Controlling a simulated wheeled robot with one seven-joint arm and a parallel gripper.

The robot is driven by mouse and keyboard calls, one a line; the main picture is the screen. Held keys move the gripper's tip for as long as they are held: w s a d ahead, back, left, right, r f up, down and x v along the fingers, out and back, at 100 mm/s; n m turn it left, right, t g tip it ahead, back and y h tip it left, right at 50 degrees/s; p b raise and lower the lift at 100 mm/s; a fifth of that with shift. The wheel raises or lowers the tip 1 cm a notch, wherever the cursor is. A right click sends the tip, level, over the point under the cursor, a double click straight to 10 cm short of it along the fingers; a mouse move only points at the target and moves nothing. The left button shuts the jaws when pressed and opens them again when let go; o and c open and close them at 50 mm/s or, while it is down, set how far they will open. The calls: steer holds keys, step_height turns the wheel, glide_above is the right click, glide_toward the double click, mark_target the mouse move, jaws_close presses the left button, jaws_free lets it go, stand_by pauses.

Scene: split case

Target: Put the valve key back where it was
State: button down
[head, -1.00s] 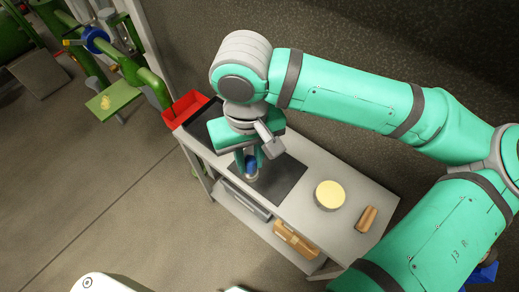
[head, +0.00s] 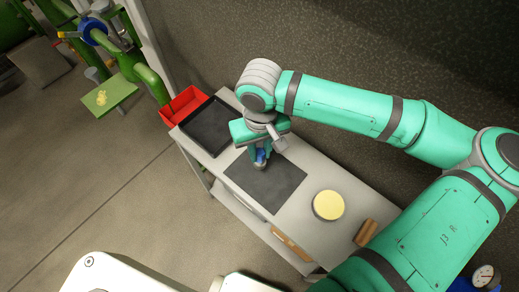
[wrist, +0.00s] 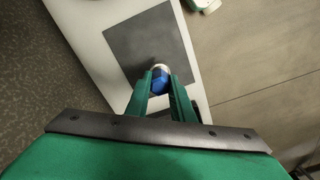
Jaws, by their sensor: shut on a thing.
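My gripper (head: 260,161) is shut on a small blue-and-white thing (head: 262,156). I cannot tell from its shape whether this is the valve key. In the wrist view the thing's blue body (wrist: 159,85) sits between the two fingers, with its pale end pointing away from my gripper (wrist: 161,80). The held thing is over the far edge of a dark square mat (head: 266,182) on a grey bench (head: 298,208). I cannot tell whether it touches the mat. My fingers hide part of it.
A black tray (head: 211,126) and a red bin (head: 184,105) stand at the bench's left end. A round cream-topped thing (head: 328,205) and a brown block (head: 366,232) lie to the right. Green pipework with a blue ring (head: 93,32) stands at upper left. Most of the mat is clear.

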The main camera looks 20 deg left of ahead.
steer(key=shift+s+a+f, duration=0.2)
steer(key=shift+s+f, duration=0.1)
steer(key=shift+f, duration=0.1)
steer(key=shift+d, duration=0.15)
steer(key=shift+f, duration=0.55)
steer(key=c, duration=1.5)
jaws_free()
steer(key=shift+c, duration=0.2)
step_height(320, 180, up, 13)
